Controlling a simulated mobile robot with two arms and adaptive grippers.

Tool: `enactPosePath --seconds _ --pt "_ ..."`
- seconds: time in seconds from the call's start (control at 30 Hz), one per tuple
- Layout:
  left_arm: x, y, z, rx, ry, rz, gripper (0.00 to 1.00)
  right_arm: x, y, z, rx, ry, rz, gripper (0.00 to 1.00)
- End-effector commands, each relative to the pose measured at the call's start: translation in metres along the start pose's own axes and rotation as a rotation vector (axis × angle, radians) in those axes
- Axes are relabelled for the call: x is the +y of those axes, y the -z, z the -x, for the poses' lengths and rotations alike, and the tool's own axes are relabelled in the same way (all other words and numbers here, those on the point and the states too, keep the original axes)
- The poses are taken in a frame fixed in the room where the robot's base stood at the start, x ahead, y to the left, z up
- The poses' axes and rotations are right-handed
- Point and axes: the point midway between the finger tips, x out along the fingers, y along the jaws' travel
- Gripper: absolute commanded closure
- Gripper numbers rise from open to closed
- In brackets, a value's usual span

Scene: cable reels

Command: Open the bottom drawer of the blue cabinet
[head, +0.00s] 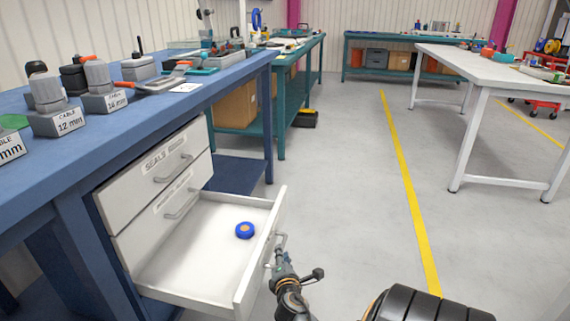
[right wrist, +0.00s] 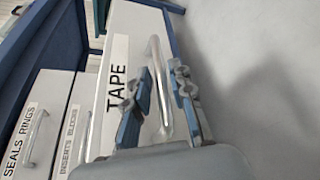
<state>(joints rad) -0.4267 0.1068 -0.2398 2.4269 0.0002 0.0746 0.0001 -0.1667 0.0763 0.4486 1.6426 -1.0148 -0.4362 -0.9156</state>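The blue cabinet (head: 80,221) is a blue workbench with a stack of white drawers. Its bottom drawer (head: 176,290) is pulled well out in the head view, with a blue tape roll (head: 245,230) inside. Its front, labelled TAPE (right wrist: 117,75), shows in the right wrist view. My right gripper (head: 275,252) is at this drawer's front. In the right wrist view, its fingers (right wrist: 163,78) stand on either side of the drawer's metal bar handle (right wrist: 155,55), with gaps visible beside the bar. My left gripper is not in view.
Two drawers above, the upper labelled SEALS RINGS (head: 165,155), are closed. Cable blocks (head: 60,118) and tools stand on the benchtop. A white table (head: 490,70) stands at the right. The grey floor (head: 350,190) beyond the open drawer is clear.

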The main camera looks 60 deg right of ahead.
Motion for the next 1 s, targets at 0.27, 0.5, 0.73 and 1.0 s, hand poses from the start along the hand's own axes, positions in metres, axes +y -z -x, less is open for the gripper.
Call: enactPosePath --seconds 0.27,0.5,0.73,1.0 --pt "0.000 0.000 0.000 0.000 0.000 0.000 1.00 -0.002 0.000 0.061 0.000 0.003 0.000 0.78" --pt "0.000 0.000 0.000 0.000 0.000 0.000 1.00 -0.001 -0.001 0.087 -0.002 0.002 0.000 0.78" --pt "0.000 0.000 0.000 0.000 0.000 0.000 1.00 0.000 -0.001 0.089 -0.002 0.001 0.000 0.78" --pt "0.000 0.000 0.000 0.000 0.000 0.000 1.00 0.000 -0.001 0.089 -0.002 0.001 0.000 0.78"
